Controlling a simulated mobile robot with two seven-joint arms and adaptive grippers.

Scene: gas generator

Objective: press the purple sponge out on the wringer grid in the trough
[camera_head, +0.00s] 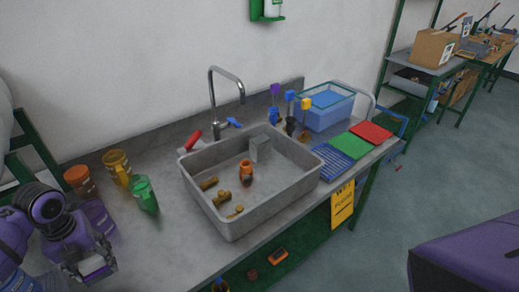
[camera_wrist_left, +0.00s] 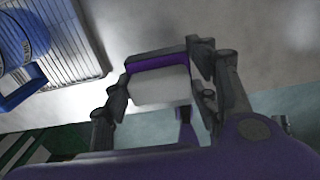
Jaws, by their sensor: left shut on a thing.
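My left gripper (camera_head: 92,265) is at the lower left of the head view, over the front left part of the worktop. It is shut on the purple sponge (camera_wrist_left: 160,63), which has a white face (camera_wrist_left: 162,87) and shows between the fingers in the left wrist view. A pale ridged grid (camera_wrist_left: 78,35) lies at the upper left of the wrist view, apart from the sponge. I cannot tell for sure that it is the wringer grid, and its surroundings are cut off. My right gripper is not in view.
A grey sink (camera_head: 215,208) with brass fittings and an orange item is right of the gripper. Orange (camera_head: 78,180), yellow (camera_head: 118,167) and green (camera_head: 144,194) containers stand behind the gripper. A blue container (camera_wrist_left: 20,45) is beside the ridged grid.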

